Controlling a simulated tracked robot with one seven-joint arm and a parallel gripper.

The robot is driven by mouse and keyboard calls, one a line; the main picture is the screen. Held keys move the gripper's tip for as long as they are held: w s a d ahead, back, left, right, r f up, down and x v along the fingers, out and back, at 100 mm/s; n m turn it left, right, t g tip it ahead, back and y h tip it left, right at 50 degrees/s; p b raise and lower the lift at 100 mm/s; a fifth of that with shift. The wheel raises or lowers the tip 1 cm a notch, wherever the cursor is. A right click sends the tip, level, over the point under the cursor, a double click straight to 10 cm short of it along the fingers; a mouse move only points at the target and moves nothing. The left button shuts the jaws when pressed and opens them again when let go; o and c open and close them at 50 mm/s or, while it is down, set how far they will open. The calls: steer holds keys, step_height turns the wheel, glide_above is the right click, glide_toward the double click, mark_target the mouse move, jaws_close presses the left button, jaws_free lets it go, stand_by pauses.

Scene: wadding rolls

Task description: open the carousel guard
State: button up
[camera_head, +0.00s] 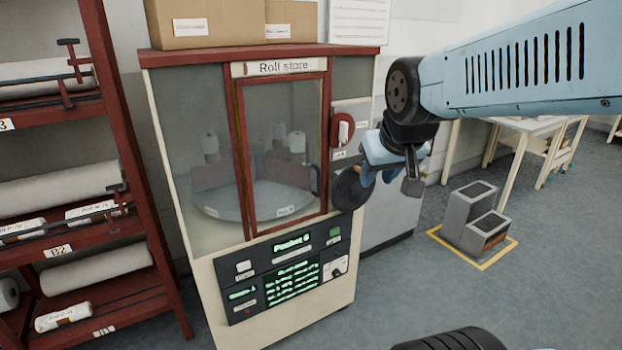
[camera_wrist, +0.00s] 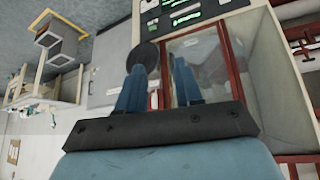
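The carousel guard (camera_head: 283,140) is a clear panel in a red frame on the front of the "Roll store" cabinet (camera_head: 190,150). It looks closed. A small upright handle (camera_head: 316,180) is at its right edge. Behind the panel, a round grey carousel (camera_head: 245,200) holds several rolls. My gripper (camera_head: 368,172) is to the right of the guard, in front of the cabinet's right side. In the wrist view, the guard (camera_wrist: 200,55) appears upside down behind my gripper (camera_wrist: 159,68). Its two blue fingers are apart, with nothing seen held between them.
A red lock switch (camera_head: 343,130) is right of the guard. A dark round disc (camera_head: 349,189) is near my fingers. A lit control panel (camera_head: 285,270) is below. A roll rack (camera_head: 90,180) stands left; a grey step (camera_head: 474,215) stands right. Floor between is clear.

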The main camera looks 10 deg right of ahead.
steer(key=w+f+t, duration=0.2)
steer(key=w+f, duration=0.2)
steer(key=w, duration=0.8)
steer(key=n+t+y, duration=0.1)
steer(key=t+y, duration=0.2)
steer(key=t, duration=0.6)
glide_toward(319, 179)
steer(key=w, duration=0.3)
steer(key=w+a, duration=0.1)
steer(key=w, duration=0.6)
steer(key=shift+w+a, duration=0.2)
steer(key=shift+w, duration=0.15)
steer(key=shift+c, duration=0.3)
jaws_close()
